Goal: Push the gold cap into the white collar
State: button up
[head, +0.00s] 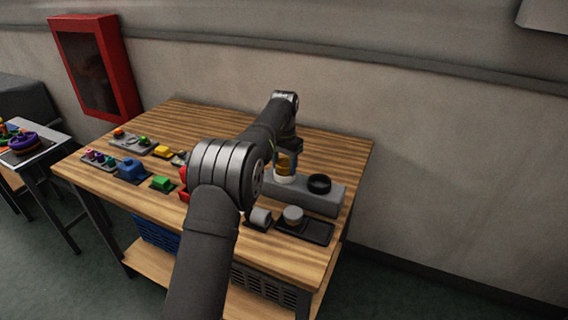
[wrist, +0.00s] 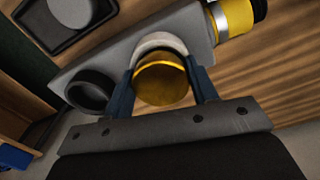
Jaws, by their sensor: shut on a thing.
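The gold cap (wrist: 162,82) is a round yellow-gold piece held between the two dark blue fingers of my gripper (wrist: 163,88) in the wrist view. The white collar (wrist: 160,42) shows as a pale ring right behind the cap, on a grey block (wrist: 118,68). In the head view the cap (head: 283,162) is directly above the white collar (head: 284,179), below my gripper (head: 286,150). The cap looks upright and lined up with the collar. I cannot tell how far it sits inside the collar, since the cap hides the opening.
A black collar (head: 319,184) stands on the same grey block, close beside. A dark tray (head: 318,232) with a pale round cap (head: 293,214) lies in front. Another yellow piece (wrist: 234,15) is near the block's end. Several coloured parts fill the table's left side.

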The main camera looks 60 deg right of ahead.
jog(key=shift+f, duration=0.3)
dwell(0.5)
